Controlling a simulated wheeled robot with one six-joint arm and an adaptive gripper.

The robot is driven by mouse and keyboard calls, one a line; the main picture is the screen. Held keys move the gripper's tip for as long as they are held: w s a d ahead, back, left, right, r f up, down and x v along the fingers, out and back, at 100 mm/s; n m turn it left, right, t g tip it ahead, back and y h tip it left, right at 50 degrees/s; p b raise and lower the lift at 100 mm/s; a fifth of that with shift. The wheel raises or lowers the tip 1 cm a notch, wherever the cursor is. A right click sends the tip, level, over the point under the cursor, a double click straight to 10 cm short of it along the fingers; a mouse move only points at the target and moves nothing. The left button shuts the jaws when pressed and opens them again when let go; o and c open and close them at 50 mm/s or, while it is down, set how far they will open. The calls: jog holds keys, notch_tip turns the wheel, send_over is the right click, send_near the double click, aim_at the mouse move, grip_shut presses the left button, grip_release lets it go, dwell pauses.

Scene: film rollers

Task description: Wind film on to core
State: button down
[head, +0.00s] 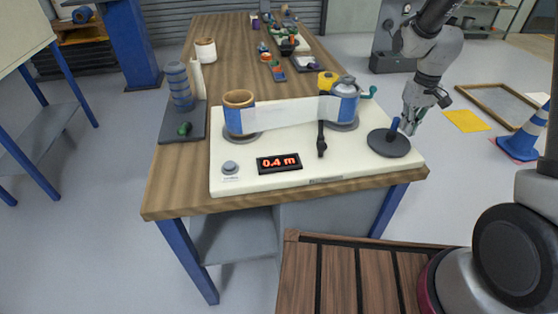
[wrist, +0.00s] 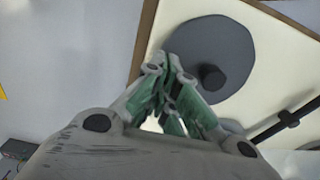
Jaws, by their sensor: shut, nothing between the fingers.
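A cream winding board (head: 305,185) lies on the bench's near end. On it a brown, cardboard-like core (head: 238,98) stands upright at left, and a grey-topped blue roller (head: 347,88) stands at right. A pale film strip (head: 290,113) spans between them. The display (head: 279,163) reads 0.4 m. A dark disc (head: 388,147) with a short upright post (head: 395,125) is at the board's right end. My gripper (head: 408,127) is shut and empty, just right of the post. In the wrist view the fingertips (wrist: 172,75) overlap the disc's edge, apart from the dark post (wrist: 211,77).
A grey knob (head: 230,167) and a black lever (head: 321,144) are on the board. A dark tray (head: 170,134) with a blue roll (head: 179,85) stands at left. A yellow object (head: 327,80) and a teal crank (head: 369,92) are behind the right roller.

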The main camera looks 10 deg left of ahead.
jog(key=shift+a, duration=0.1)
jog(key=shift+w+a, duration=0.45)
jog(key=shift+w, duration=0.2)
jog(key=shift+s+d, duration=0.1)
jog(key=shift+d, duration=0.55)
notch_tip(320, 180, up, 7)
dwell(0.4)
jog(key=s+d+r+m+t, duration=0.1)
jog(key=s+d+r, duration=0.1)
jog(key=s+r, duration=0.3)
jog(key=s+d+r+m+t, duration=0.1)
jog(key=s+r, duration=0.5)
jog(key=s, duration=0.8)
jog(key=s+d+r+m+t, duration=0.1)
jog(key=s+d+r, duration=0.3)
jog(key=s, duration=0.6)
jog(key=shift+s+d+r+m+t, duration=0.15)
jog(key=shift+r+m+t, duration=0.15)
jog(key=shift+r+t, duration=0.4)
